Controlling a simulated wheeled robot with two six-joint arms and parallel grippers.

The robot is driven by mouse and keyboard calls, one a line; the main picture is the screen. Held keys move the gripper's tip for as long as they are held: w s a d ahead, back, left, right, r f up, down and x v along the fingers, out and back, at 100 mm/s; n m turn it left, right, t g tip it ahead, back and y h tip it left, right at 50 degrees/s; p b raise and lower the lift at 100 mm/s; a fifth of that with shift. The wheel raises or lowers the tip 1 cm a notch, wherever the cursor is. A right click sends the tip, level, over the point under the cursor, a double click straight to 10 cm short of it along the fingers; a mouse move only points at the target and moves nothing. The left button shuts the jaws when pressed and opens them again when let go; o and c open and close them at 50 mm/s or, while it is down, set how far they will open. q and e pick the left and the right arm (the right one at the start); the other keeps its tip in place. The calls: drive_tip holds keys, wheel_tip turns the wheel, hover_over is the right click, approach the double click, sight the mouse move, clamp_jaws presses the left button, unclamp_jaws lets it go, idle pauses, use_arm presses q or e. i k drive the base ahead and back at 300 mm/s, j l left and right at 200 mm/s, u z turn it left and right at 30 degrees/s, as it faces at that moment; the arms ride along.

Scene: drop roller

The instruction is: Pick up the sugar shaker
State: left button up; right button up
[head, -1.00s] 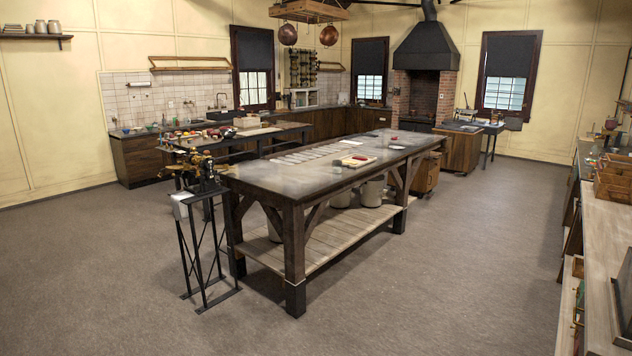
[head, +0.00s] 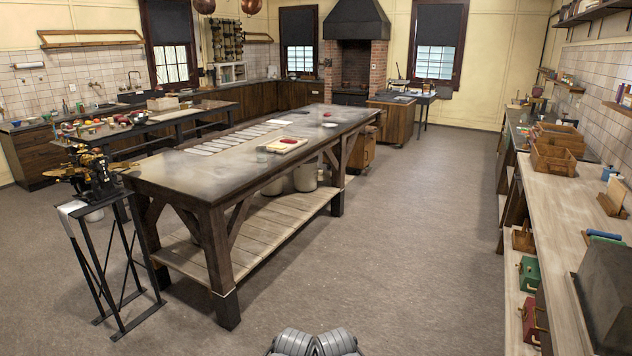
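I cannot make out a sugar shaker for certain in the head view; the items on the tables are small and far off. A small clear vessel (head: 262,157) stands on the long worktable (head: 190,174), beside a pale board (head: 283,146) with a red item on it. I cannot tell what the vessel is. Grey parts of my own arms show at the bottom edge. Neither gripper is in view.
A black metal stand (head: 108,250) with a brass-coloured machine (head: 92,172) is at the worktable's near left. A long bench (head: 545,215) with wooden boxes (head: 553,158) runs along the right. Open floor (head: 420,220) lies between worktable and bench.

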sight(262, 157)
drive_tip(key=i+l+z, duration=0.15)
drive_tip(key=i, duration=1.2)
drive_tip(key=i+l+u, duration=0.1)
drive_tip(key=i+u, duration=0.35)
drive_tip(key=i+l+u, duration=0.3)
drive_tip(key=i+u, duration=0.2)
drive_tip(key=i+l+u, duration=0.65)
drive_tip(key=l, duration=0.15)
drive_tip(key=i+l+u, duration=0.25)
drive_tip(key=l+u, duration=0.2)
drive_tip(key=l, duration=0.25)
